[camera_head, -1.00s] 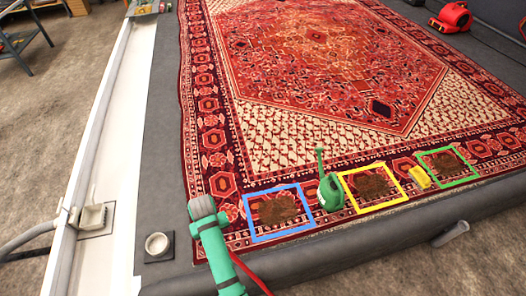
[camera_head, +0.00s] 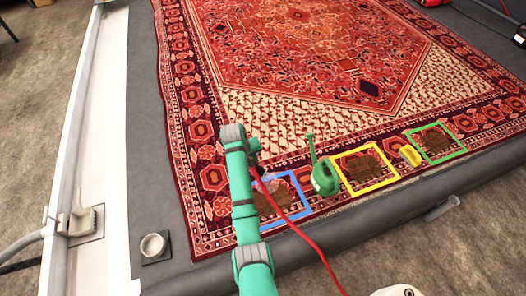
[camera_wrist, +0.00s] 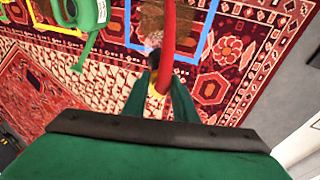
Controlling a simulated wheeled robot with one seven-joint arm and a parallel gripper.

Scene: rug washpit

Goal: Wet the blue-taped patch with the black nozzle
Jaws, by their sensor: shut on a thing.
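The blue-taped patch (camera_head: 272,198) is a brown stain inside a blue tape square on the rug's near border. My arm partly covers its left side in the head view. In the wrist view the brown stain (camera_wrist: 152,20) and blue tape lie just beyond my gripper. My gripper (camera_wrist: 160,88) is shut on the black nozzle (camera_wrist: 155,60), which has a yellow part between the green fingers. A red hose (camera_wrist: 168,35) runs past it. A small pale spot shows just beyond the nozzle tip; I cannot tell whether it is water. In the head view my gripper (camera_head: 256,168) is above the patch's upper left.
A green watering can (camera_head: 325,178) stands between the blue square and the yellow-taped patch (camera_head: 366,168). A yellow object (camera_head: 411,155) lies beside the green-taped patch (camera_head: 436,140). A round fitting (camera_head: 153,248) sits at the lower left. The red hose trails to the lower right.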

